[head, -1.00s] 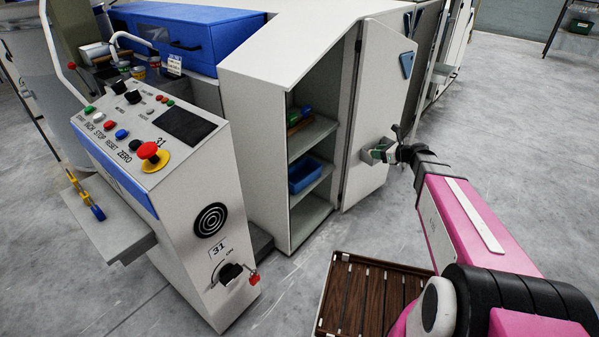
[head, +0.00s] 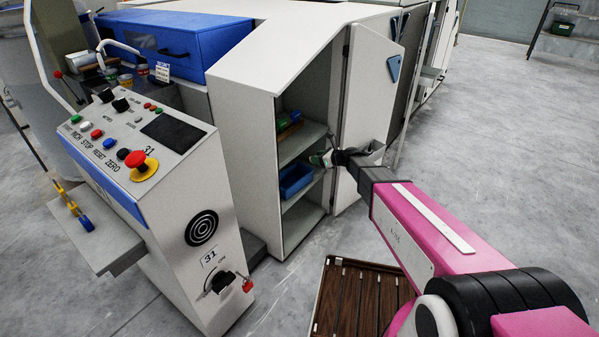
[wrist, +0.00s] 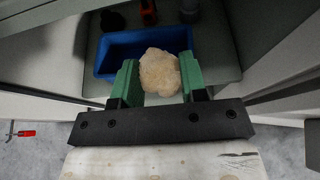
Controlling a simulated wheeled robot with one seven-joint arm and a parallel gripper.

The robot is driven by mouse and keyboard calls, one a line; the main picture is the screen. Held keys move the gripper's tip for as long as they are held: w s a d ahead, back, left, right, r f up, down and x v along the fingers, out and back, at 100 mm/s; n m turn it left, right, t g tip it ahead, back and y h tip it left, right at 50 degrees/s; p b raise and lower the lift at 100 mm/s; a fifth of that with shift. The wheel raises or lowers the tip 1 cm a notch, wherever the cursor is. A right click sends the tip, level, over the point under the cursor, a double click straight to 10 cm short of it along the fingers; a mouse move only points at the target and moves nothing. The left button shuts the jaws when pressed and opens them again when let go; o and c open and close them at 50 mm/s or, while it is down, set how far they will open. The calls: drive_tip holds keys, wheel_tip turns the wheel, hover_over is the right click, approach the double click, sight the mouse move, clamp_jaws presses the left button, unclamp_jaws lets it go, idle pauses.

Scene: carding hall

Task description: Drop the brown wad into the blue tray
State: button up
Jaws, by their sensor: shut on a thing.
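The blue tray (head: 296,181) sits on the middle shelf of the open cabinet; its rim (wrist: 104,58) also shows in the wrist view. My gripper (head: 322,158) is at the cabinet opening, to the right of the tray and a little higher in the head view. In the wrist view my gripper (wrist: 159,82) has its green fingers shut on a pale tan, lumpy wad (wrist: 160,70). The wad overlaps the tray's near right part in that view, and I cannot tell the height between them. The head view does not show the wad clearly.
The open cabinet door (head: 367,100) stands right of my gripper, with a grey holder (head: 372,155) on it. An upper shelf (head: 303,140) with green and brown things is above the tray. A slatted wooden pallet (head: 350,300) lies on the floor.

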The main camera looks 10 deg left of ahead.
drive_tip(key=a, duration=0.2)
drive_tip(key=s+a+f, duration=0.1)
drive_tip(key=a, duration=0.2)
drive_tip(key=s+a+f, duration=0.1)
drive_tip(key=a, duration=0.1)
drive_tip(key=shift+s+a+f, duration=0.1)
drive_tip(key=shift+a, duration=0.2)
drive_tip(key=shift+s+a+f, duration=0.1)
drive_tip(key=shift+f, duration=1.1)
drive_tip(key=shift+a+f, duration=0.1)
drive_tip(key=shift+f, duration=1.1)
drive_tip(key=shift+f, duration=0.6)
drive_tip(key=o, duration=0.9)
